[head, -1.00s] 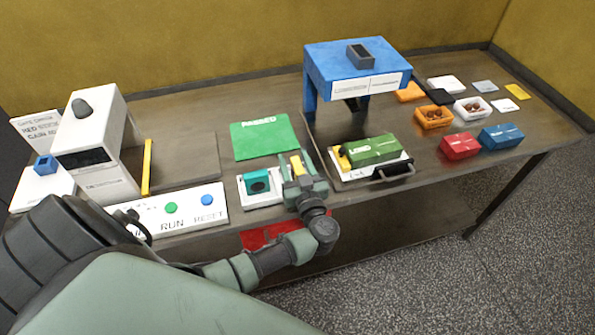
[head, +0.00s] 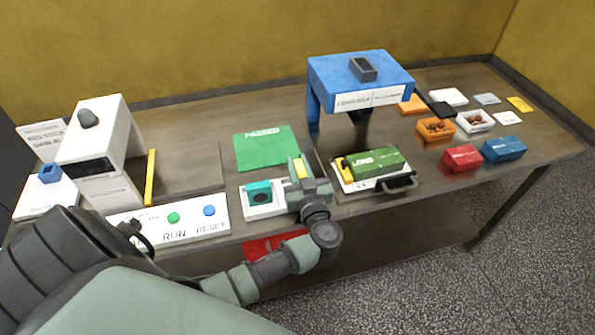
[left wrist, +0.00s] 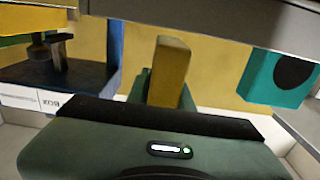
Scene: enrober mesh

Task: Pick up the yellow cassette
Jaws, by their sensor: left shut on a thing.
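The yellow cassette (head: 300,169) stands upright between the fingers of my left gripper (head: 301,173), at the right end of a small white holder (head: 262,212) near the table's front edge. It also shows in the left wrist view (left wrist: 168,70), upright in front of the gripper's palm. My left gripper is shut on it. The cassette's lower part is hidden, so I cannot tell whether it touches the holder. A teal piece with a dark round face (head: 259,192) sits in the holder to the left. My right gripper is not in view.
A green sheet (head: 266,146) lies behind the holder. A tray with a green block (head: 378,161) is close on the right, by the blue machine (head: 345,73). A white button panel (head: 190,218) is on the left. Several small boxes lie at the right end.

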